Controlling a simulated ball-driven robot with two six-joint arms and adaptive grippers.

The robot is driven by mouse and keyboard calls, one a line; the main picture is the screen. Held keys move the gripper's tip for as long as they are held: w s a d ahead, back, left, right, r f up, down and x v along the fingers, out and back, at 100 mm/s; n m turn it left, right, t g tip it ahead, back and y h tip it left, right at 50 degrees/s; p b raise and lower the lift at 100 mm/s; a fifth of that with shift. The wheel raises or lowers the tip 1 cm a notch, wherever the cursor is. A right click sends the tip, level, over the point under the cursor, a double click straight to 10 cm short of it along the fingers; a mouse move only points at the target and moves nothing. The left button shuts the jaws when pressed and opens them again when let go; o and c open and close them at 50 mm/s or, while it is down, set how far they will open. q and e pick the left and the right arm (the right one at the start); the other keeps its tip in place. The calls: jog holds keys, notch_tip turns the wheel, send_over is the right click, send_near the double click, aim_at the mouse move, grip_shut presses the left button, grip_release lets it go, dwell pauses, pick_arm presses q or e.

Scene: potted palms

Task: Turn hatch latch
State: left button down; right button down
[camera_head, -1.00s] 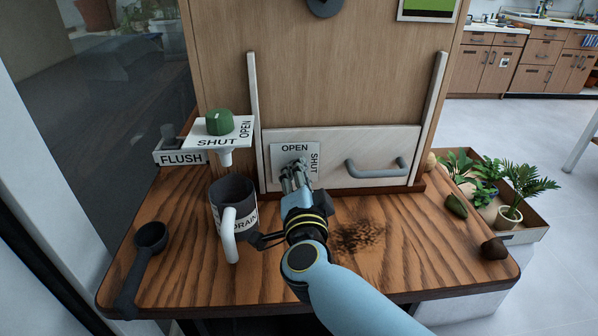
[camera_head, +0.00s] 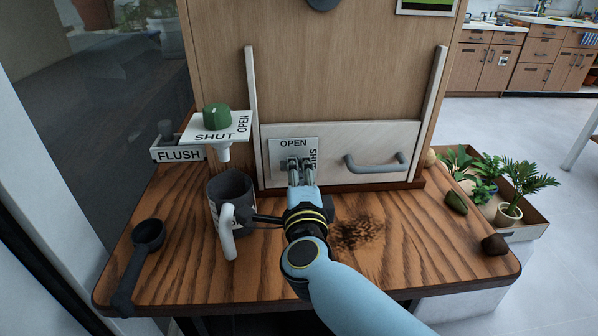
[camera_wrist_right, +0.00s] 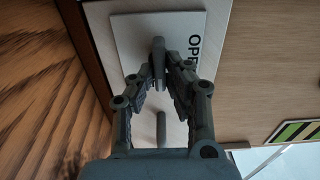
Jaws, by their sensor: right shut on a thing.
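The hatch (camera_head: 342,139) is a pale panel with a grey bar handle (camera_head: 377,163), standing between two upright rails. A white plate (camera_head: 283,147) marked OPEN at the top and SHUT at the right side is on its left part. The small grey latch (camera_wrist_right: 158,58) on this plate is mostly hidden by my fingers in the head view. My right gripper (camera_head: 302,168) is at the plate, with its fingers shut on the latch. The right gripper also shows in the right wrist view (camera_wrist_right: 161,76), one finger on each side of the latch. My left gripper is not in view.
A dark mug (camera_head: 232,188) with a pale handle stands close to my right wrist's left side. A green knob (camera_head: 217,116) on a SHUT/OPEN plate is above it. A black scoop (camera_head: 148,236) lies at left. Stones (camera_head: 494,244) and potted plants (camera_head: 510,190) are at right.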

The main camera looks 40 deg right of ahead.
dwell(0.4)
jog(key=c, duration=1.4)
grip_release()
jog(key=shift+a, duration=0.15)
jog(key=shift+o, duration=0.2)
